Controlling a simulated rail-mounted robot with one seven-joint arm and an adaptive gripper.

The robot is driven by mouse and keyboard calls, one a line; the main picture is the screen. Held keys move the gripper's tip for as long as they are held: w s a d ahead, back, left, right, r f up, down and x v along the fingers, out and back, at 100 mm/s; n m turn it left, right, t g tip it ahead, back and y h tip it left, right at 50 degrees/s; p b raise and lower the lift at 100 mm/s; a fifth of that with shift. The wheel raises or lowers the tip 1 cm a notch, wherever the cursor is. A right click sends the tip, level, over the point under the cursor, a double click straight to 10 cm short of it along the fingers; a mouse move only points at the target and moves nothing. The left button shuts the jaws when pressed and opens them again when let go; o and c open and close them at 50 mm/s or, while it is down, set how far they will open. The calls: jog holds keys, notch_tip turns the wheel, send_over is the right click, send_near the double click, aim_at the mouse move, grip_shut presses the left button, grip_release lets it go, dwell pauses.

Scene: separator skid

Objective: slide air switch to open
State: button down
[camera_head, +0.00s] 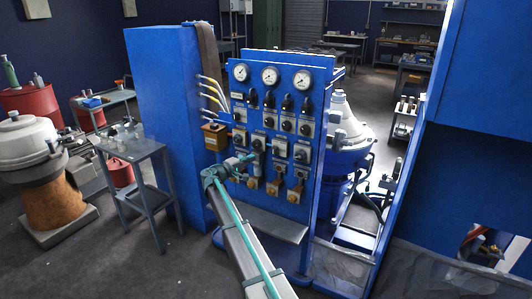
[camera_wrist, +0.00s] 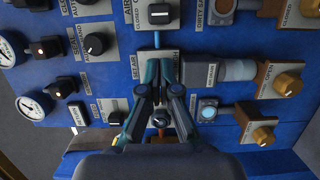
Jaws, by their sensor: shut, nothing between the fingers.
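My gripper (camera_wrist: 165,62) is shut and empty, its fingertips close in front of the plate marked "SET AIR" (camera_wrist: 139,66) in the wrist view. I cannot tell whether they touch it. The fingers hide most of that plate. Next to it, toward the top edge, is a light plate marked "AIR" and "CLOSED" (camera_wrist: 139,14) with a dark switch handle (camera_wrist: 160,13); this looks like the air switch, partly cut off. In the head view, my gripper (camera_head: 243,162) is at the lower left part of the blue panel (camera_head: 305,83), where the small markings cannot be read.
Several dark knobs (camera_wrist: 95,44) and gauges (camera_wrist: 35,105) lie left of the fingers in the wrist view. Brass valve handles (camera_wrist: 288,85) and a grey cylinder fitting (camera_wrist: 232,70) stick out on the right. A grey shelf (camera_head: 270,223) juts out below the panel.

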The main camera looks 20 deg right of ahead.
aim_at(274, 153)
jog(key=p+x, duration=0.3)
jog(key=x, duration=0.7)
dwell(0.5)
jog(key=s+d+b, duration=0.2)
jog(key=s, duration=0.1)
jog(key=shift+f+b, duration=0.2)
jog(key=shift+b, duration=0.1)
jog(key=shift+r, duration=0.1)
jog(key=shift+d, duration=0.1)
jog(key=shift+s, duration=0.1)
